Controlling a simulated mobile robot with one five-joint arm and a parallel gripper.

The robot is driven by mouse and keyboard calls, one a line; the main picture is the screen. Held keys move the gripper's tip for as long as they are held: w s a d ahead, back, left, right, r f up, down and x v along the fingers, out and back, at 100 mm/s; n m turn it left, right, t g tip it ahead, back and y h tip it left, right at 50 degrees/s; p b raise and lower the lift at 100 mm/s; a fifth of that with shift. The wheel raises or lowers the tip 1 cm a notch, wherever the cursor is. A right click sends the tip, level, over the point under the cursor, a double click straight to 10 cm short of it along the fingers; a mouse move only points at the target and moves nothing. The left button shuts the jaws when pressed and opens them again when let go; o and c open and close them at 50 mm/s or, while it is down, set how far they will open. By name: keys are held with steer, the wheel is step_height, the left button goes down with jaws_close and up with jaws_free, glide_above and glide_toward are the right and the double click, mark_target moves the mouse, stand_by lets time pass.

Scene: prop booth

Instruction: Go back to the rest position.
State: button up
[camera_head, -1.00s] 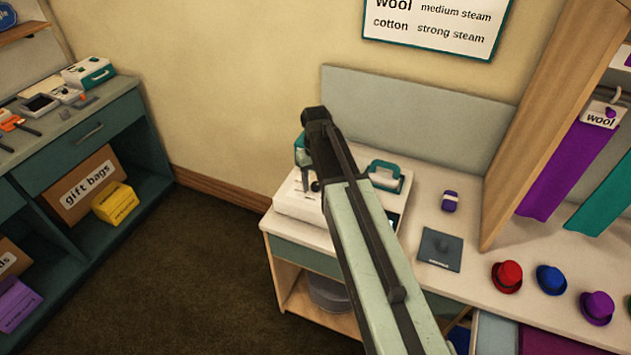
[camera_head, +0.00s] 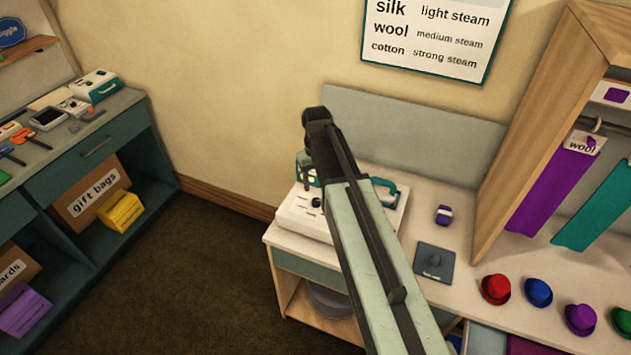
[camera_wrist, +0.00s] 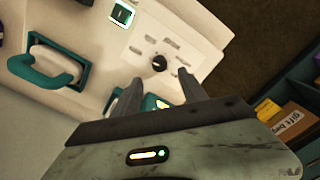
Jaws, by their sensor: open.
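My gripper (camera_wrist: 158,95) is open in the wrist view, with nothing between its two fingers. Below and beyond it is a white machine (camera_wrist: 110,40) with a dark knob (camera_wrist: 159,63), a small lit screen (camera_wrist: 121,14) and a teal handle (camera_wrist: 45,68). In the head view my arm reaches up over the counter, and the gripper end is near the white machine (camera_head: 300,222). The arm hides part of the machine there, and the fingers are hard to make out.
A counter (camera_head: 480,262) holds a grey pad (camera_head: 434,262), a purple-and-white item (camera_head: 443,215) and several hats, including a red one (camera_head: 495,289). A wall sign (camera_head: 437,40) hangs above. A teal cabinet (camera_head: 95,143) stands left. Dark floor (camera_head: 190,270) between is clear.

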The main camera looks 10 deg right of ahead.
steer(key=shift+f, duration=0.1)
steer(key=shift+s+f, duration=0.1)
steer(key=shift+f, duration=0.1)
steer(key=s+m+b, duration=0.1)
steer(key=s+m, duration=0.1)
steer(key=s, duration=1.2)
steer(key=shift+s+a+f, duration=0.2)
steer(key=shift+s+f, duration=0.05)
steer(key=shift+s, duration=0.05)
steer(key=shift+c, duration=1.5)
steer(key=shift+a, duration=0.1)
steer(key=shift+a, duration=0.1)
